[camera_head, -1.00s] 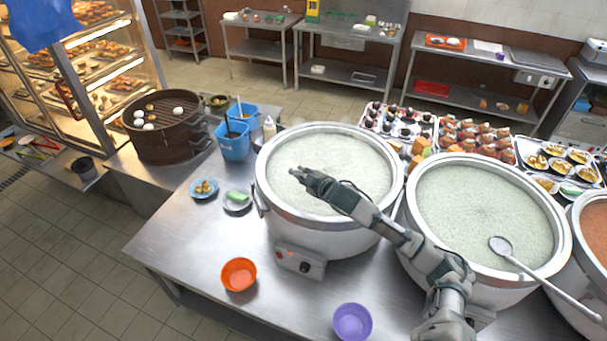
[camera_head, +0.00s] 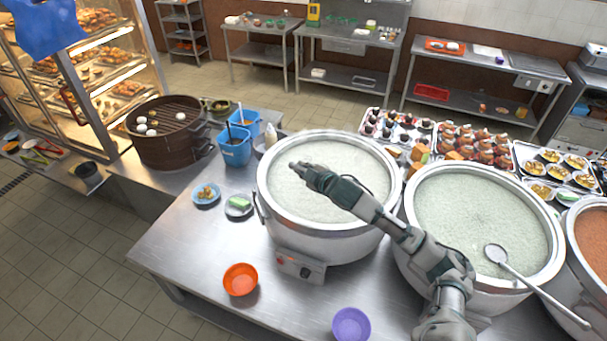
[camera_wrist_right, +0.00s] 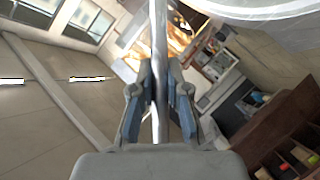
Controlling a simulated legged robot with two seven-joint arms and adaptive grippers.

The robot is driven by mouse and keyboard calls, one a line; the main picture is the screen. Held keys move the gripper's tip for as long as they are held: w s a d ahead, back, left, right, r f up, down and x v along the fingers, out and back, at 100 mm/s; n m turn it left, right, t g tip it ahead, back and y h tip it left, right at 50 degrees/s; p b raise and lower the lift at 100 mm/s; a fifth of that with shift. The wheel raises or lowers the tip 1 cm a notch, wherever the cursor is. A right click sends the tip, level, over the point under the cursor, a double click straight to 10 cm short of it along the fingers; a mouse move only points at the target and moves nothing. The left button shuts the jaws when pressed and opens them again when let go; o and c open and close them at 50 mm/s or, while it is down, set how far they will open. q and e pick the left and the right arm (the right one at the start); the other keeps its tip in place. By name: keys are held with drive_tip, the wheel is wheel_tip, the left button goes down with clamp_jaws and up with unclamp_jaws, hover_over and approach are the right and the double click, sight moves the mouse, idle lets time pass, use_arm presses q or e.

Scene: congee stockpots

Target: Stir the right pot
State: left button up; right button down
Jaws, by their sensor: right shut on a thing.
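A large steel pot of pale congee (camera_head: 275,225) stands at picture centre. To its right is a second pot of pale congee (camera_head: 440,190). A ladle (camera_head: 540,291) leans in this second pot, its bowl at the congee and its handle over the rim. My right gripper (camera_head: 297,166) is over the left one of these pots, its arm coming from the lower right. In the right wrist view my right gripper (camera_wrist_right: 159,100) is shut on a thin metal rod (camera_wrist_right: 158,40). The rod cannot be made out in the head view. My left gripper is not in view.
A third pot with reddish contents (camera_head: 590,285) is cut off at the right edge. An orange bowl (camera_head: 240,280) and a purple bowl (camera_head: 351,324) stand near the table's front. A steamer (camera_head: 165,145) and blue containers (camera_head: 235,150) stand left. Food trays (camera_head: 470,145) lie behind the pots.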

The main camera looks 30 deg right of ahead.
drive_tip(key=shift+r, duration=4.55)
drive_tip(key=shift+f, duration=0.1)
drive_tip(key=shift+n+t+b, duration=0.4)
drive_tip(key=shift+t+b, duration=0.1)
drive_tip(key=shift+b, duration=0.3)
drive_tip(key=shift+n+h+b, duration=0.3)
